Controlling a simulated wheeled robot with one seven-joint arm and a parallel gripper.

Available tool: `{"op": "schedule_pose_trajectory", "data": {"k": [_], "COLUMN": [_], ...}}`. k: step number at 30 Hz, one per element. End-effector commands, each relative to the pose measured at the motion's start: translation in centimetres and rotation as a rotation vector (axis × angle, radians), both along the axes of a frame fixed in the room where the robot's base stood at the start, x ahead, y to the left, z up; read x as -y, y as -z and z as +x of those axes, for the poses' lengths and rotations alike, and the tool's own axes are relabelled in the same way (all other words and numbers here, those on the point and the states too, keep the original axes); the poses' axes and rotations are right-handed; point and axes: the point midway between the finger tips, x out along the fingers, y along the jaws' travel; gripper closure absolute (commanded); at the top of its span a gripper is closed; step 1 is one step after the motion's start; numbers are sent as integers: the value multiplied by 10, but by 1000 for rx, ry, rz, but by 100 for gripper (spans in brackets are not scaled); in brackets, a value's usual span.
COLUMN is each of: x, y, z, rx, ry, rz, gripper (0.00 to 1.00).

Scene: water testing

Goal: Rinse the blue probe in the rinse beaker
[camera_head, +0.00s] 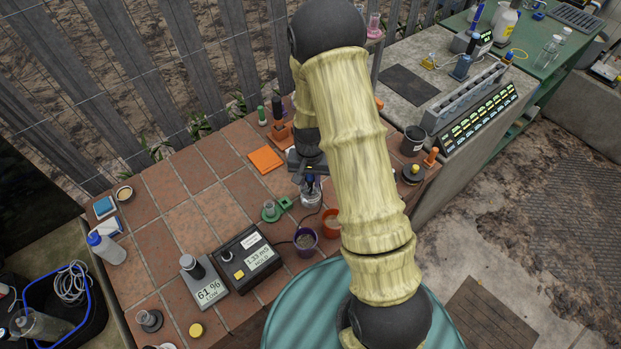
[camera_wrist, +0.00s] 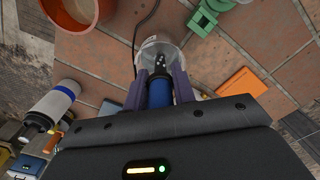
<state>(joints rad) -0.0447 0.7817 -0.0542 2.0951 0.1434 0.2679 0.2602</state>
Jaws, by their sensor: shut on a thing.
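My gripper (camera_wrist: 161,88) is shut on the blue probe (camera_wrist: 158,94), with one purple finger on each side of its body. The probe's dark tip points into the mouth of a clear beaker (camera_wrist: 151,46), seen from above in the wrist view. In the head view the beaker (camera_head: 311,202) stands on the tiled counter below my gripper (camera_head: 308,172), with the probe (camera_head: 310,183) at its top. How deep the tip reaches, and whether it touches the water or glass, I cannot tell. My arm hides part of the counter behind.
An orange pot (camera_head: 330,222) and a purple pot (camera_head: 305,241) stand close in front of the beaker. A green holder (camera_head: 271,211) is to its left, and an orange pad (camera_head: 265,160) lies behind. A black meter (camera_head: 247,257) sits front left. The counter's left middle is clear.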

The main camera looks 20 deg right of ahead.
Motion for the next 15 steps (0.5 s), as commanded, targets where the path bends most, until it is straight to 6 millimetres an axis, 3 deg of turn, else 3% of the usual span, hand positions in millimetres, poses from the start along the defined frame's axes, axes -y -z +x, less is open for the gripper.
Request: {"op": "schedule_pose_trajectory", "data": {"k": [15], "x": [0], "y": [-3], "z": [0], "rx": [1], "ry": [0], "rz": [0], "gripper": [94]}}
